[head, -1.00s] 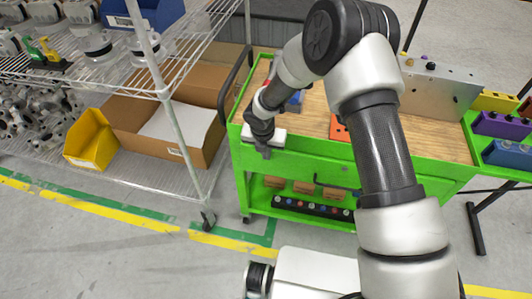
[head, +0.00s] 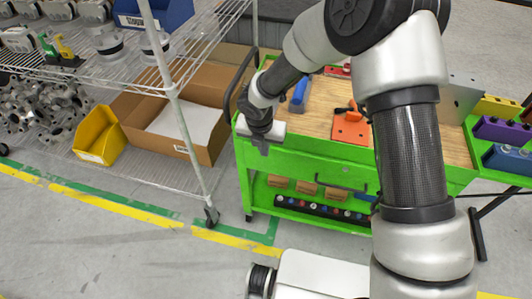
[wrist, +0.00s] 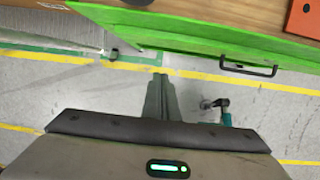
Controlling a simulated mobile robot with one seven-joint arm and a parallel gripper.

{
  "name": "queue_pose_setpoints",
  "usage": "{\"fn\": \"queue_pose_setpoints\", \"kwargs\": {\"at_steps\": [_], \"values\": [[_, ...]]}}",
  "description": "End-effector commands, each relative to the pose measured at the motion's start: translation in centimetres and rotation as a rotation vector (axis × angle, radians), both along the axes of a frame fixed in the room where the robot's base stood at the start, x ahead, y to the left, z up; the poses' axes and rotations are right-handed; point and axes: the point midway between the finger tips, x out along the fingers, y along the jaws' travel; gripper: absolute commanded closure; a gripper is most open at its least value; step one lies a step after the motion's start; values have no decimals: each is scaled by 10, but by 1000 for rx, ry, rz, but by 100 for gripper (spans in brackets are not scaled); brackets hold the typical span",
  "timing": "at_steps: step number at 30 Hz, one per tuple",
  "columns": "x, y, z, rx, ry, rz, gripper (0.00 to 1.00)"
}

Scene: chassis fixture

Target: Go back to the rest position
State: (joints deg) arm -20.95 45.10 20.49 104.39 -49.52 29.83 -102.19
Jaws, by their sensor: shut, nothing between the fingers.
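My gripper (head: 262,147) hangs in front of the left end of the green cart (head: 300,157) in the head view, pointing down. In the wrist view my gripper (wrist: 161,80) has its fingers together with nothing between them, above the grey floor. The cart's green edge (wrist: 200,38) lies just beyond it. My arm rises on the right of the head view and hides part of the cart and the fixture behind it.
On the cart top are a blue item (head: 299,95) and an orange plate (head: 350,128). A wire shelf (head: 180,70) with a cardboard box (head: 205,130) and yellow bin (head: 100,137) stands left. Purple (head: 500,130) and blue (head: 508,160) bins are at right. Floor in front is open.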

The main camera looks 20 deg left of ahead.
Motion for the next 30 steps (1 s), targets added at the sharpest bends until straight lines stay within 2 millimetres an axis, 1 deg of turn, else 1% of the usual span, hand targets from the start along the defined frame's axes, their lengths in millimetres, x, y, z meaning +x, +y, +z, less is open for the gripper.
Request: {"fn": "queue_pose_setpoints", "kwargs": {"at_steps": [1,3,11,13,14,17,18,19,20,21,22,23,24,26,27,29,30], "values": [[-1,0,5,1,0,0,100],[-3,1,9,1,0,1,100],[-3,-1,14,1,-1,-7,100],[0,-8,26,4,-10,-49,100],[2,-13,35,8,-17,-82,100],[10,-40,81,32,-54,-264,100],[13,-56,105,47,-72,-367,100],[14,-69,124,62,-88,-453,100],[13,-82,143,80,-103,-543,100],[11,-102,169,104,-124,-670,100],[9,-115,187,127,-140,-766,100],[5,-129,206,152,-155,-863,100],[-1,-148,230,188,-175,-997,100],[-14,-174,264,249,-201,-1202,100],[-24,-191,285,295,-216,-1335,100],[-41,-214,315,370,-235,-1538,100],[-55,-228,333,425,-242,-1672,100]]}}
